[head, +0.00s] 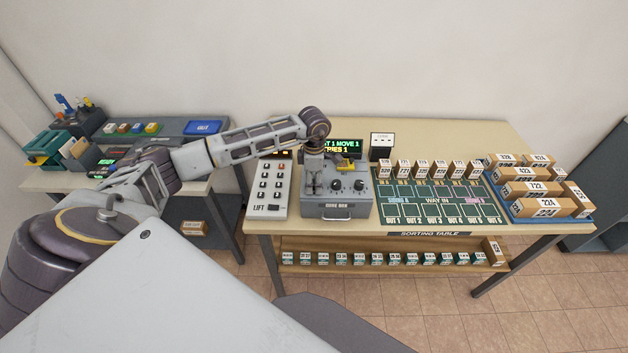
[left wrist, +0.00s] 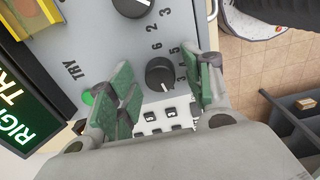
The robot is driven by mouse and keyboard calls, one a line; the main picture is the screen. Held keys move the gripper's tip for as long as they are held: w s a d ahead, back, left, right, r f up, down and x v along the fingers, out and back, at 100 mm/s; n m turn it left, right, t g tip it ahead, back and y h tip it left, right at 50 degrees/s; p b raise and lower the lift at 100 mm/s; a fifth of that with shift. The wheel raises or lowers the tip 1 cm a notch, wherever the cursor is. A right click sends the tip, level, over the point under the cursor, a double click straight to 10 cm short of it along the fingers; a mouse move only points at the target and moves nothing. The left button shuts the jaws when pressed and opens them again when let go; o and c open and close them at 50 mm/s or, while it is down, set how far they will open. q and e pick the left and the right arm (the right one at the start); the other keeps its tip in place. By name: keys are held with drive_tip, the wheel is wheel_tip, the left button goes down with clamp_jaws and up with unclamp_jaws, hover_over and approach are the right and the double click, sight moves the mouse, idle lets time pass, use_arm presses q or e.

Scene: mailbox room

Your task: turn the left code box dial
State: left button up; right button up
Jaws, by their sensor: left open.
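My left gripper (head: 315,188) points down over the left side of the box. In the left wrist view its green-padded fingers (left wrist: 166,92) are spread on either side of the left dial. I cannot tell whether they touch it. My right gripper is out of view.
The LIFT keypad (head: 271,190) stands close left of the box. A lit display (head: 342,147) is behind it, and a green TRY button (left wrist: 88,97) is near one finger. The green sorting mat (head: 437,203) and stacked parcels (head: 540,190) lie to the right.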

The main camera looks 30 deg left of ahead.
use_arm(q)
drive_tip(key=c, duration=1.1)
